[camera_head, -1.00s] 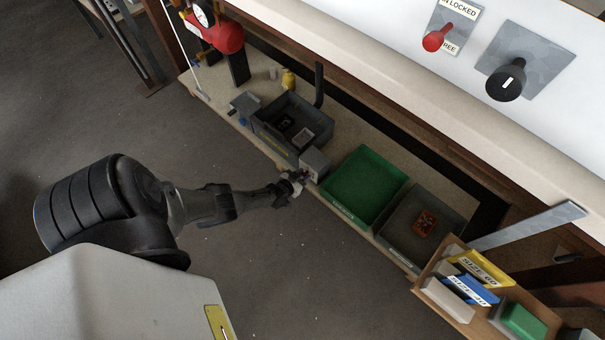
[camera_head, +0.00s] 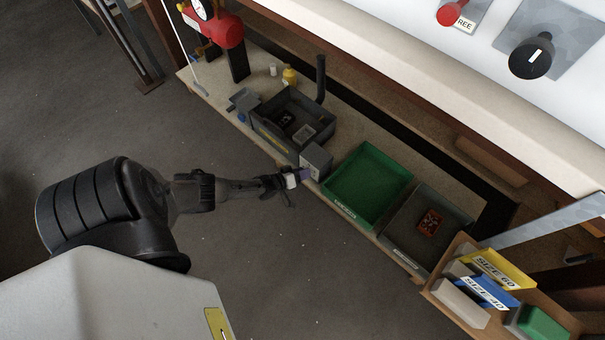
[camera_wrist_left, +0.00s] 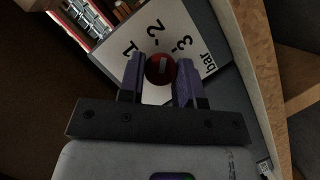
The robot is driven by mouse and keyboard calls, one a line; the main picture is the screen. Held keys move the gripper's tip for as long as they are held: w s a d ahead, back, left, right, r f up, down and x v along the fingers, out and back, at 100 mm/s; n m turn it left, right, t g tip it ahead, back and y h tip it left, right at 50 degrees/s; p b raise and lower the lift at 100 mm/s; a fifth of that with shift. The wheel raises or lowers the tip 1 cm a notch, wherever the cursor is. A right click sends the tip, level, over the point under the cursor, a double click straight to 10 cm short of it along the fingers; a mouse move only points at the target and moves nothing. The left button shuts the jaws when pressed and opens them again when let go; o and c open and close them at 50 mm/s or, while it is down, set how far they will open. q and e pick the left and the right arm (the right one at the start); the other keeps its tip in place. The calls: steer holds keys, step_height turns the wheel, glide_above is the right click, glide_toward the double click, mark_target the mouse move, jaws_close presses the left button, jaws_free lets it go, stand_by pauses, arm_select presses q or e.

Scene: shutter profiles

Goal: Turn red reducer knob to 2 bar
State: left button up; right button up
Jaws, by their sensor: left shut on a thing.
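The red reducer knob (camera_wrist_left: 160,69) sits on a white dial plate (camera_wrist_left: 207,42) marked 1, 2, 3 and bar in the left wrist view. A pale mark on the knob points roughly up the picture, towards the 2 side; its exact setting is hard to read. My left gripper (camera_wrist_left: 159,82) is shut on the knob, one purple finger on each side. In the head view my left gripper (camera_head: 297,178) is at the grey reducer box (camera_head: 316,160) on the bench's front edge; the knob is hidden there. My right gripper is not in view.
Right of the box stand a green tray (camera_head: 367,184) and a grey tray (camera_head: 400,250) with an orange-red item. A dark bin (camera_head: 270,138) stands to its left. A red tank (camera_head: 222,30) with a gauge is farther back. The floor in front is open.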

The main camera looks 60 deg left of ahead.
arm_select(q)
steer(key=shift+f+n+t+h, duration=0.15)
steer(key=shift+n+t+h, duration=0.25)
steer(key=shift+n, duration=0.7)
steer(key=o, duration=0.9)
steer(key=p+v, duration=0.5)
steer(key=v, duration=0.9)
